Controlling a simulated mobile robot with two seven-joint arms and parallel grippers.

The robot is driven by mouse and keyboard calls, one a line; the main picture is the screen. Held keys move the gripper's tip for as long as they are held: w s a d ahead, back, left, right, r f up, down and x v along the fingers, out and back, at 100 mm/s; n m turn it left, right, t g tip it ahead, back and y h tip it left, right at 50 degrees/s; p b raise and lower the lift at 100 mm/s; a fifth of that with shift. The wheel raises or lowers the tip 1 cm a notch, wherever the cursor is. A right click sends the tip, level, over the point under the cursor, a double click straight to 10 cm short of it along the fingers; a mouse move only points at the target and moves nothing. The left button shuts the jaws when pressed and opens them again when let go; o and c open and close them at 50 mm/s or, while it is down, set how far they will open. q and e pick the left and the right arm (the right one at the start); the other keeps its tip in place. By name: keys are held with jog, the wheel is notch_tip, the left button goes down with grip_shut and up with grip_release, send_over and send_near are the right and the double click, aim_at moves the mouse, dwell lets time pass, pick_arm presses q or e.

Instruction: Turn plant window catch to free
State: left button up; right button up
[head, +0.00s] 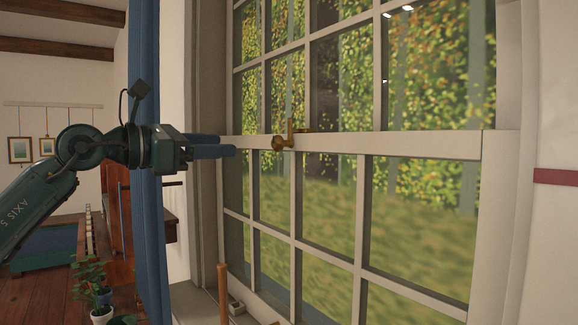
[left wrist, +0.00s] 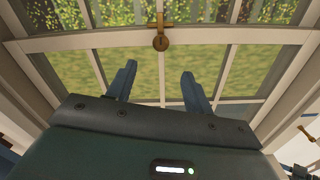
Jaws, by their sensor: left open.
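The brass window catch (head: 284,139) sits on the white meeting rail (head: 400,144) of the sash window in the head view. It has a round knob at its left and a small upright part. In the left wrist view the catch (left wrist: 160,40) is ahead of the fingers, near the top middle. My left gripper (head: 234,145) is open and empty, to the left of the catch and apart from it. In the left wrist view its two blue fingers (left wrist: 158,73) are spread, with the catch beyond the gap between them. My right gripper is not in view.
A blue curtain (head: 145,200) hangs at the left of the window, behind my left arm. A wooden rod (head: 223,295) stands upright near the sill, beside a small pale object (head: 236,304). The space before the panes is clear.

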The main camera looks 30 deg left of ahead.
aim_at(273, 145)
pick_arm(q)
jog(key=p+x, duration=0.9)
jog(key=x, duration=0.2)
jog(key=shift+w+d+r+p, duration=0.15)
jog(key=shift+w+r+p, duration=0.05)
jog(key=shift+w+p, duration=0.15)
jog(key=shift+w+d+f, duration=0.2)
jog(key=shift+w+d, duration=0.1)
jog(key=shift+w, duration=0.3)
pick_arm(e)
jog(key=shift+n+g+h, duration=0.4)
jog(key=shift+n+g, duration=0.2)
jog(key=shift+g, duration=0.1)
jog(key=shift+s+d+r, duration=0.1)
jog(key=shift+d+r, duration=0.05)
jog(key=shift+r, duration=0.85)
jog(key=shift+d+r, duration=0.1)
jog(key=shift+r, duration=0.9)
pick_arm(q)
jog(key=shift+c, duration=0.3)
jog(key=c, duration=0.9)
